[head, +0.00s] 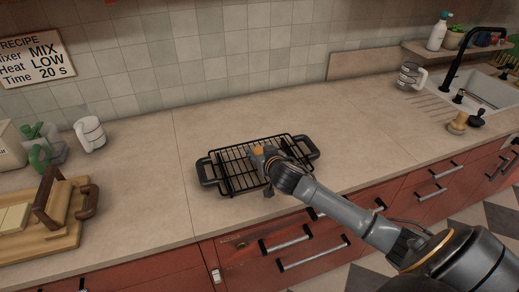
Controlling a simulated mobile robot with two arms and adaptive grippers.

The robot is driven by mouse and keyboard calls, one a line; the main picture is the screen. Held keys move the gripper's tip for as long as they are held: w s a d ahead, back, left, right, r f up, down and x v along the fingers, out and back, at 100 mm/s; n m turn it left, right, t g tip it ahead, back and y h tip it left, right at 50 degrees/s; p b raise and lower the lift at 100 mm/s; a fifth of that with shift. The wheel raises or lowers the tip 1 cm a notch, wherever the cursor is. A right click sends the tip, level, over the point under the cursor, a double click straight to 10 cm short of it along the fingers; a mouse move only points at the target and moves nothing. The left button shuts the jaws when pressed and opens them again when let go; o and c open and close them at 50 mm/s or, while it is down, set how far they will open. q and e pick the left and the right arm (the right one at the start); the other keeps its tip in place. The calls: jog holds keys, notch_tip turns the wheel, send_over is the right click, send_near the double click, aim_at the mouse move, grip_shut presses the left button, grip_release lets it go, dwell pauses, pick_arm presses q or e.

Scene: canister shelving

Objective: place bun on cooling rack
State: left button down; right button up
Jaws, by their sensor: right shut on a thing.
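A black wire cooling rack (231,170) with a handle at each end lies on the counter, near its front edge, in the middle of the head view. My right gripper (262,162) reaches in from the lower right and is over the rack's middle. It is shut on the bun (258,152), of which only a small orange-brown part shows beside the gripper. The gripper hides the rest of the bun, so I cannot tell whether it touches the rack's wires. My left gripper is not in view.
A wooden board (45,245) with blocks stands at the left, with a white mug (90,134) behind it. A glass jug (409,77) and the sink (480,90) are at the right. The counter around the rack is clear.

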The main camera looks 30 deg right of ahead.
jog(key=shift+f, duration=0.2)
jog(key=o, duration=1.1)
jog(key=shift+o, duration=0.2)
jog(key=shift+r, duration=0.1)
jog(key=shift+r, duration=0.2)
jog(key=shift+s+a, duration=0.15)
jog(key=shift+s, duration=0.15)
jog(key=b+v, duration=0.2)
jog(key=v, duration=0.9)
jog(key=shift+s, duration=0.25)
